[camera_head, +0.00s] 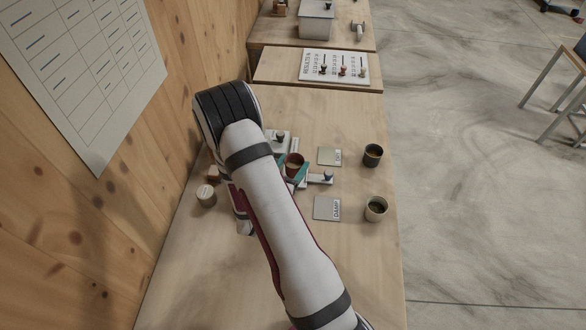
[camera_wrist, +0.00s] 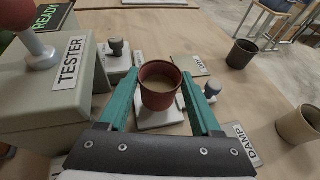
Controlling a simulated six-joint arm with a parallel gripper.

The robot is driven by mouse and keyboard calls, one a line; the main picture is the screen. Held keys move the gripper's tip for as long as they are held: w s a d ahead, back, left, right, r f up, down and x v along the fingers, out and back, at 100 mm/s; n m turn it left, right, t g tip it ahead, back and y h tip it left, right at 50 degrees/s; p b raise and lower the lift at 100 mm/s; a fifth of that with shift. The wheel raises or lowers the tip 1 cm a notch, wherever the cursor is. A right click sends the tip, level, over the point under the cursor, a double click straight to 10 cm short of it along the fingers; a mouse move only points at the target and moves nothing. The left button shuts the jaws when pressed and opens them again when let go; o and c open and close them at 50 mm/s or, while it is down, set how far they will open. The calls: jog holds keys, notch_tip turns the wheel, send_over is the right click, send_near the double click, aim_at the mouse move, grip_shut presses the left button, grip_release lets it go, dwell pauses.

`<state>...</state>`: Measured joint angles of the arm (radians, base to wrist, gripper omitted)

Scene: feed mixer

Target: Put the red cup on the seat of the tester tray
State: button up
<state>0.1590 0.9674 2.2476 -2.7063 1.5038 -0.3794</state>
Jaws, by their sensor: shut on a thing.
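The red cup (camera_wrist: 160,92) is upright between the teal fingers of my gripper (camera_wrist: 161,80) and has pale tan contents. The cup also shows in the head view (camera_head: 294,160), partly behind my arm. My gripper is shut on it. A white square plate (camera_wrist: 160,120), seemingly the seat of the tester tray, lies directly below the cup. I cannot tell whether the cup touches it. The grey tester box (camera_wrist: 50,85) with its TESTER label stands left of the gripper. My arm hides much of the tester in the head view.
A blue knob (camera_wrist: 213,87) stands close to the right finger, and a dark knob (camera_wrist: 117,50) stands behind at left. A dark cup (camera_head: 373,155) and a pale cup (camera_head: 376,208) stand at right, near the DRY and DAMP plates (camera_head: 327,208). The front of the table is clear.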

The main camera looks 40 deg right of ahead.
jog(key=shift+f, duration=0.65)
jog(key=shift+f, duration=0.1)
jog(key=o, duration=1.4)
jog(key=shift+c, duration=0.2)
